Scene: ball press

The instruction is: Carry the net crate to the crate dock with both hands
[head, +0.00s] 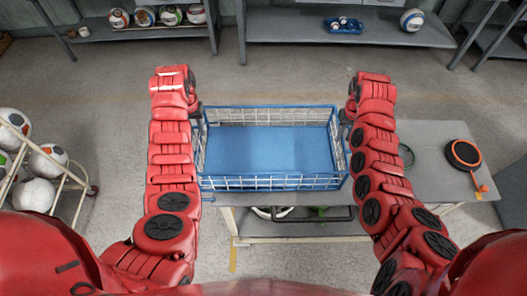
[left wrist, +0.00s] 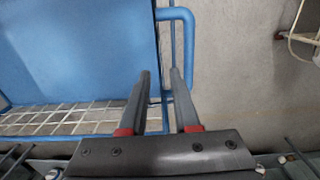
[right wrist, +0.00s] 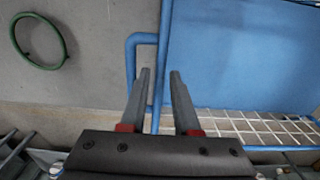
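The net crate (head: 268,150) is blue with white wire-mesh sides. It looks empty and sits upright on the left part of a grey worktable (head: 432,150). My left gripper (left wrist: 160,72) is at its left end, fingers apart, with blue bars of the rim and side handle (left wrist: 190,45) between and behind them. My right gripper (right wrist: 160,72) is at the right end, fingers apart, near the right handle (right wrist: 130,65). I cannot tell whether the fingers touch the bars. In the head view my arms hide both fingertips. I cannot pick out the crate dock.
A green ring (head: 406,156) and a black-and-orange round tool (head: 463,154) lie on the table to the right of the crate. A rack with balls (head: 35,193) stands at the left. Shelves (head: 345,27) line the back; open floor lies before them.

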